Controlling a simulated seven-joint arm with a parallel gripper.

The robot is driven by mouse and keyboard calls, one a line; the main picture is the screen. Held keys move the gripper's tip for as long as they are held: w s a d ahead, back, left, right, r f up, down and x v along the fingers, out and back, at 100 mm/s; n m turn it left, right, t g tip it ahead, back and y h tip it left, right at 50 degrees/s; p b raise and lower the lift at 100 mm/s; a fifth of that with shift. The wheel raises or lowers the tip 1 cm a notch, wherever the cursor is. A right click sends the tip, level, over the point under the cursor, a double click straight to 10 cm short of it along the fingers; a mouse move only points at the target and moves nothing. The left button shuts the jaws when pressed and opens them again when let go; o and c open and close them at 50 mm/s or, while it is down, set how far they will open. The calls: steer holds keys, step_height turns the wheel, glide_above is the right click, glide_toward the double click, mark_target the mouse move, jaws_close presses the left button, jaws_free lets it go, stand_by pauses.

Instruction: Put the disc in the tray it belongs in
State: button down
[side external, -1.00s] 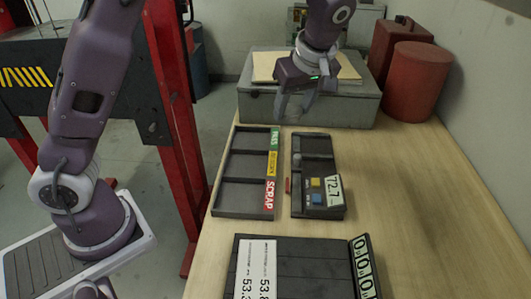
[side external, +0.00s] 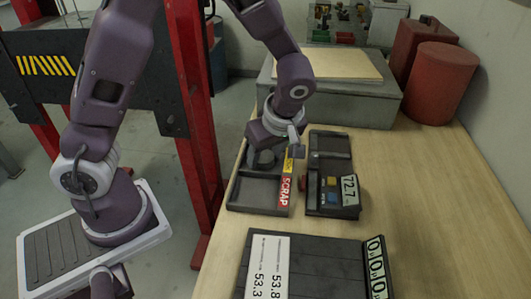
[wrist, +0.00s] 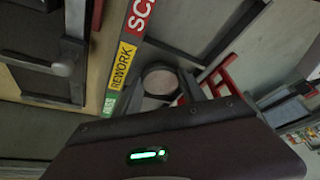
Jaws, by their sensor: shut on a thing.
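A dark round disc (side external: 264,158) is between the fingers of my gripper (side external: 276,149). In the wrist view the disc (wrist: 160,79) shows its grey round face between the fingertips, and my gripper is shut on it. They are over the middle compartment of the three-part tray (side external: 233,190), beside the yellow REWORK label (wrist: 122,66). Whether the disc touches the tray floor I cannot tell. The red SCRAP label (side external: 285,191) marks the near compartment, which looks empty. The green PASS label (wrist: 109,104) marks the far one, mostly hidden by my arm in the side view.
The right table is clear.

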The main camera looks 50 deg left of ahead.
steer(key=shift+f, duration=0.15)
steer(key=c, duration=0.9)
jaws_free()
steer(key=shift+c, duration=0.2)
steer(key=v, duration=1.2)
steer(key=s+a+r+m+t+h, duration=0.1)
steer(key=s+r+m+t+h, duration=0.1)
steer(key=s+m, duration=0.6)
steer(key=s+a+r+m+t+h, duration=0.1)
steer(key=s+r+m+t+h, duration=0.1)
steer(key=s+m, duration=0.6)
steer(key=shift+s+a+r+m+t, duration=0.25)
steer(key=shift+s+r+m+t, duration=0.25)
steer(key=shift+r, duration=0.5)
